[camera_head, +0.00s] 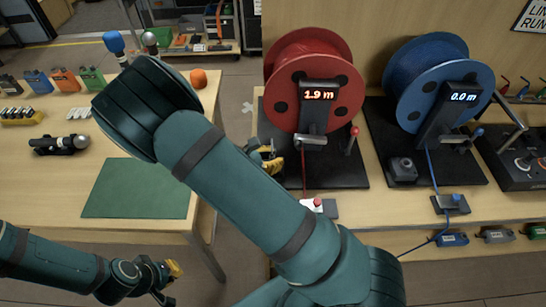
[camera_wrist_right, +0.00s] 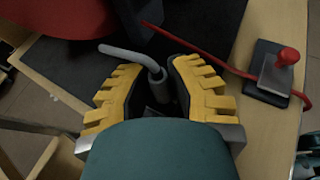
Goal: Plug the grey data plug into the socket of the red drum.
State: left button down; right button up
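The red drum (camera_head: 312,80) stands on a dark base plate on the right-hand bench; its display reads 1.9 m. My right gripper (camera_head: 272,163) is low at the left front of that base. In the right wrist view its yellow-toothed fingers (camera_wrist_right: 157,72) stand either side of a grey plug (camera_wrist_right: 157,76) with a bent grey tail, and appear shut on it. A dark blocky shape shows below it between the fingers; I cannot tell whether it is the socket. The drum's socket is not clearly visible. My left gripper (camera_head: 170,282) is low at lower left, its opening unclear.
A green mat (camera_head: 137,188) lies on the left table.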

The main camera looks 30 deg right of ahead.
jog(key=o, duration=0.3)
jog(key=shift+o, duration=0.2)
jog(key=shift+a, duration=0.1)
jog(key=v, duration=1.2)
